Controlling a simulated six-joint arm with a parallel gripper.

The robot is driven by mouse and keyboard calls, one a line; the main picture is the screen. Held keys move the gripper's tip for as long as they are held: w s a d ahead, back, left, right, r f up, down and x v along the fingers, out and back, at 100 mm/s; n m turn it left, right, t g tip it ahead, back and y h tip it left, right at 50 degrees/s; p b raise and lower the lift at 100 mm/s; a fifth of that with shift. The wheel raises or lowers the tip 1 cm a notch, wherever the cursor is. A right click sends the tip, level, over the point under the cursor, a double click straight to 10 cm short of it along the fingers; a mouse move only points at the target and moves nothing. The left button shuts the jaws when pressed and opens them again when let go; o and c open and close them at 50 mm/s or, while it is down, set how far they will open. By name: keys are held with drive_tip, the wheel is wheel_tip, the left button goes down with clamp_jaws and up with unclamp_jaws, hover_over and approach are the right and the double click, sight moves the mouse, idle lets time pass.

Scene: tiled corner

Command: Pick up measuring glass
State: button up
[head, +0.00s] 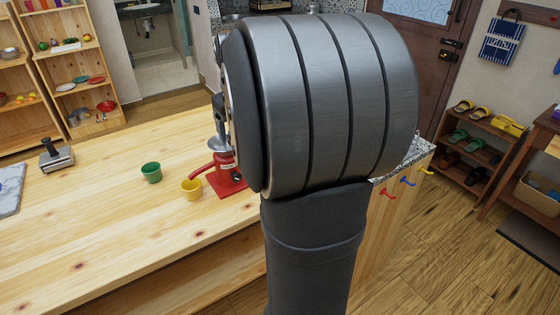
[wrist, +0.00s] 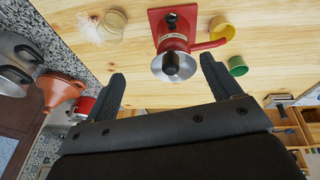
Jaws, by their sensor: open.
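A small clear glass (wrist: 112,24), likely the measuring glass, stands on the wooden table at the upper left of the wrist view. Bright streaks of light lie beside it. I cannot make out markings on it. My gripper (wrist: 162,70) is open and empty, with its two fingers apart. The glass is beyond the left finger and apart from it. A red grinder (wrist: 174,40) with a metal top shows between and beyond the fingers. In the head view my arm hides the gripper and the glass.
A yellow cup (head: 191,189) and a green cup (head: 151,172) stand left of the grinder (head: 226,180). An orange funnel (wrist: 60,90) and metal pots are by the speckled counter at the wrist view's left. The wooden tabletop (head: 110,235) is clear in front.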

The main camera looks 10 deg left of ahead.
drive_tip(key=d+f+n+t+h, duration=0.2)
drive_tip(key=f+n+t+h, duration=0.15)
drive_tip(key=f+n, duration=0.35)
drive_tip(key=d+f+n+t+h, duration=0.2)
drive_tip(key=f+n+h, duration=0.3)
drive_tip(key=f+n, duration=0.1)
drive_tip(key=a+f+n+t+y, duration=0.15)
drive_tip(key=a+n+t, duration=0.25)
drive_tip(key=n, duration=0.4)
drive_tip(key=x, duration=1.1)
drive_tip(key=shift+w+a+f, duration=0.1)
drive_tip(key=shift+f, duration=0.35)
drive_tip(key=shift+x, duration=3.05)
drive_tip(key=shift+a, duration=0.1)
drive_tip(key=c, duration=1.2)
